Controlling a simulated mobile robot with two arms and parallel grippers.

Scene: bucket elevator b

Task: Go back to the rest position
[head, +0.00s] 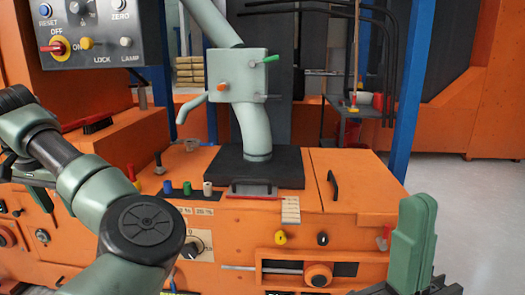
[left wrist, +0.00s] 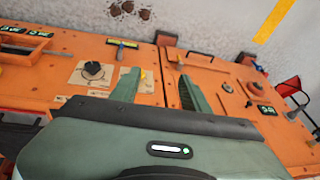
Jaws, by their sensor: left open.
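My left arm reaches in from the left in the head view. My right gripper (head: 415,238) is at the lower right in the head view, seen as green upright finger pieces. Its opening cannot be made out.
An orange machine (head: 240,215) with knobs and a pale green lever column (head: 255,130) stands ahead. A grey control box (head: 95,35) hangs at the upper left. A blue post (head: 410,90) rises at the right. Grey floor (head: 470,200) is clear on the right.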

